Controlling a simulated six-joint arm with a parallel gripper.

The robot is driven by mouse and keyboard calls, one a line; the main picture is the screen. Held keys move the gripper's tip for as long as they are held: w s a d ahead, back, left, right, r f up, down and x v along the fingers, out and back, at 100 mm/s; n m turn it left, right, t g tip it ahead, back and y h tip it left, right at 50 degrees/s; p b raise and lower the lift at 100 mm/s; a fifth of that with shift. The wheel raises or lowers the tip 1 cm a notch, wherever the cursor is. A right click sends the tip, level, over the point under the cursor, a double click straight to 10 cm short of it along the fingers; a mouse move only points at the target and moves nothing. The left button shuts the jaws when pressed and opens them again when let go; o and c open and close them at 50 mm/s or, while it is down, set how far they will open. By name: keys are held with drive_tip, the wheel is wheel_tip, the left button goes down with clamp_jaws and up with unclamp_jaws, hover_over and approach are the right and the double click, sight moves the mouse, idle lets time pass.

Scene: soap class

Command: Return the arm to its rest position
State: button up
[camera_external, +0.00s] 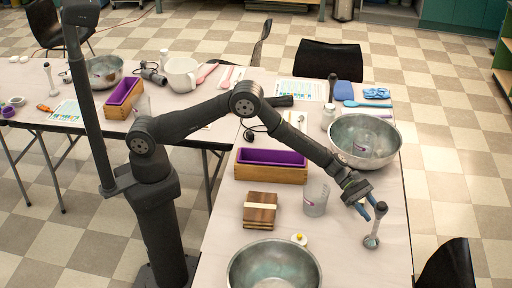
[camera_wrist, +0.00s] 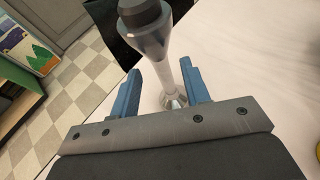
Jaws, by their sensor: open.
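My gripper (camera_external: 370,208) is at the right side of the table, low over the top, with its blue fingers apart. In the wrist view my gripper (camera_wrist: 162,90) shows both blue fingers spread, with an immersion blender (camera_wrist: 170,60) standing upright between or just beyond them. I cannot tell whether either finger touches it. The blender also shows in the external view (camera_external: 374,232), upright on the table with its metal foot down. My arm reaches across the table from its base at the left.
A metal bowl (camera_external: 365,142) stands behind my gripper and another (camera_external: 273,268) at the front. A clear beaker (camera_external: 315,200), a wooden block stack (camera_external: 260,208) and a purple-lined wooden mold (camera_external: 270,166) lie left of it. A black chair (camera_external: 447,268) is beyond the table's right edge.

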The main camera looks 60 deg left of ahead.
sight(379, 216)
drive_tip(key=x, duration=0.4)
drive_tip(key=shift+d, duration=0.1)
drive_tip(key=shift+r, duration=1.1)
